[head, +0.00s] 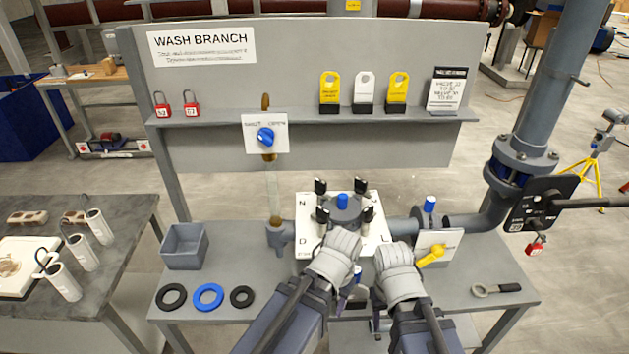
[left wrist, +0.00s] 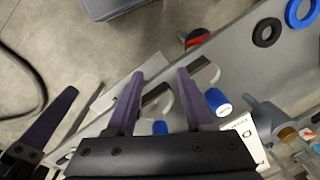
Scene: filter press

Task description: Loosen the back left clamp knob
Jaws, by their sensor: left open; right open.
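The filter housing (head: 343,212) stands on a white plate at the middle of the bench in the head view. Several black clamp knobs stand around its lid, with a blue cap at the centre. The back left clamp knob (head: 320,186) is upright, and no gripper touches it. My left gripper is in front of the housing, mostly hidden by its own wrist in the head view. In the left wrist view my left gripper (left wrist: 160,73) is open, with nothing held between its purple fingers. My right gripper (head: 376,303) is open, low in front of the housing, partly hidden by its wrist.
A grey bin (head: 185,246) and rings, one of them blue (head: 208,297), lie on the left of the bench. A yellow-handled valve (head: 431,256) is close on the right, near a pipe. The sign panel (head: 300,150) rises behind.

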